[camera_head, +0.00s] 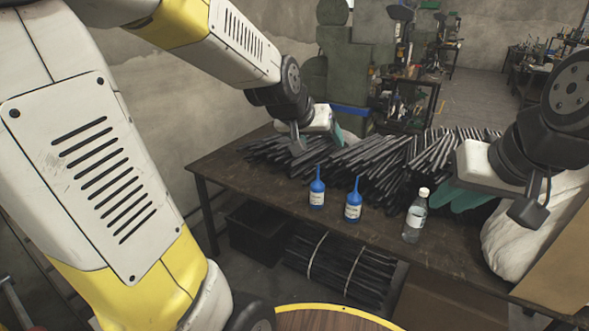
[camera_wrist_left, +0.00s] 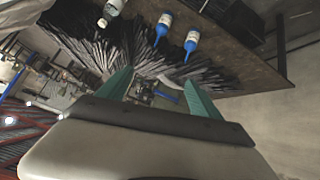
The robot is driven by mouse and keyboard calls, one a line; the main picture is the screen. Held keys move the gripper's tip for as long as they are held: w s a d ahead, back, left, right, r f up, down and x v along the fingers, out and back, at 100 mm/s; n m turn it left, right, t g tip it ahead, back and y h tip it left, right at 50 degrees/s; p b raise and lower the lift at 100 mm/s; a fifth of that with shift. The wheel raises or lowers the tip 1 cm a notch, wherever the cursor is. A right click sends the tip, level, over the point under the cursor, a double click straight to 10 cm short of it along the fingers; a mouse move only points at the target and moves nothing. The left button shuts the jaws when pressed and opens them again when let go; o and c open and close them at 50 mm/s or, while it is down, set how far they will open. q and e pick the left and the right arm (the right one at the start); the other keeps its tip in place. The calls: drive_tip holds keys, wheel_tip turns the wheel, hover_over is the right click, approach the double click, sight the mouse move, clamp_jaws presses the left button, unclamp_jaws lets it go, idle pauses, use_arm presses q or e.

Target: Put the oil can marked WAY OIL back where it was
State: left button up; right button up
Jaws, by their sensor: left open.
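Two blue oil cans with thin spouts and white labels stand upright near the front edge of the table, one on the left (camera_head: 317,197) and one on the right (camera_head: 353,208). Their lettering is too small to read, so I cannot tell which is WAY OIL. Both also show in the left wrist view (camera_wrist_left: 163,24) (camera_wrist_left: 191,40). My left gripper (camera_head: 339,136) is open and empty above the black bars behind the cans; its spread teal fingers show in the left wrist view (camera_wrist_left: 158,82). My right gripper (camera_head: 452,196) hangs over the table at the right, its finger gap unclear.
A clear bottle with a white cap (camera_head: 415,218) stands right of the cans. Black bars (camera_head: 370,155) cover the back of the dark table (camera_head: 270,190). A white sack (camera_head: 515,235) and a brown box (camera_head: 560,265) are at the right. A black crate (camera_head: 255,235) is below.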

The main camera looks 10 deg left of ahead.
use_arm(q)
drive_tip(key=s+a+g, duration=0.1)
drive_tip(key=s, duration=0.8)
drive_tip(key=s+a+g, duration=0.1)
drive_tip(key=s+a, duration=0.1)
drive_tip(key=s, duration=0.8)
drive_tip(key=shift+s+a+r+g+y, duration=0.15)
drive_tip(key=shift+a+r+g+y, duration=0.15)
drive_tip(key=shift+r+g, duration=0.15)
